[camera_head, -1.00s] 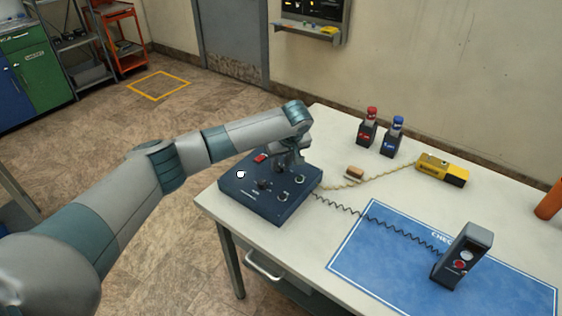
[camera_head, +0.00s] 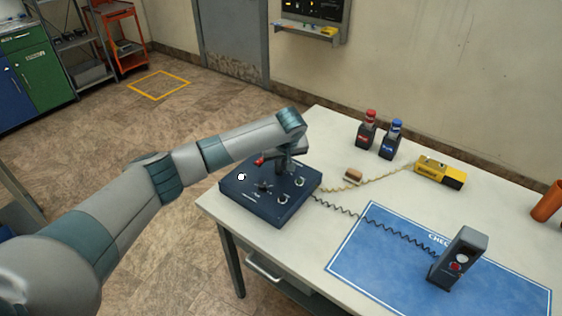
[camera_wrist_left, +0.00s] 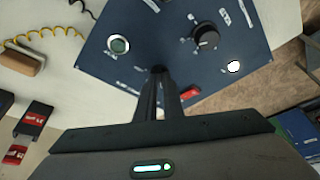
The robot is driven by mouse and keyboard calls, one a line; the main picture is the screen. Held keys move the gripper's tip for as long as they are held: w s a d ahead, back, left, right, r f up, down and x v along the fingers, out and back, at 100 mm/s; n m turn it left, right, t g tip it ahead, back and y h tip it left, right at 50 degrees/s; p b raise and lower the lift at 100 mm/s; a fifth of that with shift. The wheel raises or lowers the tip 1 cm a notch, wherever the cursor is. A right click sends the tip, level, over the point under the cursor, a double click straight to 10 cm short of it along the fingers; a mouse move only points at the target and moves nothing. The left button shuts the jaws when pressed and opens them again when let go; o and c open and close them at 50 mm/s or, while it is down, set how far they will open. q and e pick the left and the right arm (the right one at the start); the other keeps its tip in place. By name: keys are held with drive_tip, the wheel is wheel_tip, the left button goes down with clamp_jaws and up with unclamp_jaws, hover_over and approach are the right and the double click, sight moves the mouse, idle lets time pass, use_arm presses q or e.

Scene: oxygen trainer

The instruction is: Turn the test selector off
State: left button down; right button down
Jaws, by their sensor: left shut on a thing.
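The dark blue control box (camera_head: 249,200) sits on the near left part of the white table. A black pointer knob (camera_head: 264,187) is on its top; the knob also shows in the left wrist view (camera_wrist_left: 206,38). My left gripper (camera_head: 287,171) points down over the rear of the panel. In the left wrist view its fingers (camera_wrist_left: 158,75) are closed together on a small dark part, seemingly the test selector, mostly hidden between the tips. A red part (camera_wrist_left: 190,92) stands beside the fingers. The panel labels are too small to read. My right gripper is not in view.
A white lamp (camera_head: 241,177) and round sockets (camera_head: 299,182) are on the panel. A handset (camera_head: 459,258) stands on the blue mat (camera_head: 385,238), joined by a coiled cord. Red (camera_head: 367,130) and blue (camera_head: 391,140) topped bottles and a yellow device (camera_head: 440,171) stand behind.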

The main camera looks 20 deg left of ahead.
use_arm(q)
drive_tip(key=shift+s+a+r+m+h+p, duration=0.15)
drive_tip(key=shift+m+h+p, duration=0.25)
drive_tip(key=shift+m+p, duration=0.8)
drive_tip(key=m+p, duration=0.1)
drive_tip(key=m+h+p, duration=0.1)
drive_tip(key=m, duration=0.1)
drive_tip(key=shift+a+m+t, duration=0.2)
drive_tip(key=shift+m+t, duration=0.1)
drive_tip(key=shift+m+h, duration=0.5)
drive_tip(key=shift+m, duration=0.3)
drive_tip(key=shift+a+m+h+p, duration=0.15)
drive_tip(key=shift+m+h+p, duration=0.25)
drive_tip(key=shift+m, duration=0.8)
drive_tip(key=c, duration=1.9)
unclamp_jaws()
